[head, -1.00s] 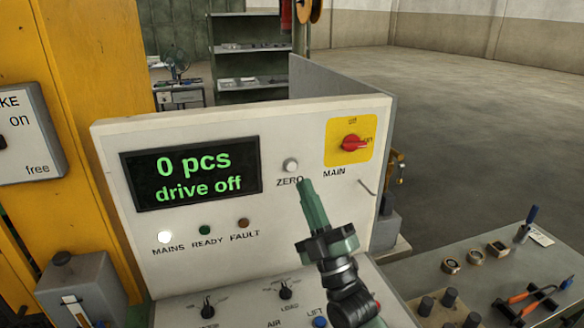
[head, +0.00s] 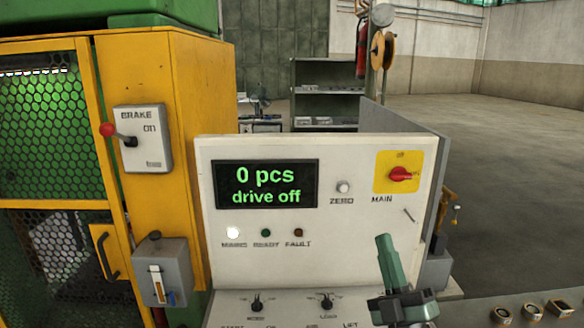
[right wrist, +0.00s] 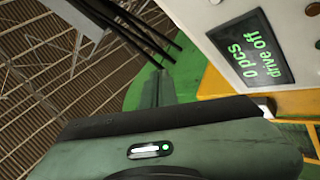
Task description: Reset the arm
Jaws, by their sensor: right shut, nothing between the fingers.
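My right gripper (head: 384,245) is in the lower right of the head view, in front of the control panel (head: 222,262). It points up, its fingers are shut with nothing between them, and it stands below and right of the ZERO button (head: 343,187). In the right wrist view the green gripper body (right wrist: 180,152) fills the lower part, with the panel display (right wrist: 248,48) at the upper right. The display (head: 267,184) reads "0 pcs, drive off" in the head view. My left gripper is not in view.
A red rotary MAIN switch (head: 400,174) sits on a yellow plate. The MAINS lamp (head: 233,233) is lit white; READY and FAULT look dark. A BRAKE lever box (head: 143,137) is on the yellow frame at left. A bench edge with small parts (head: 503,314) is at lower right.

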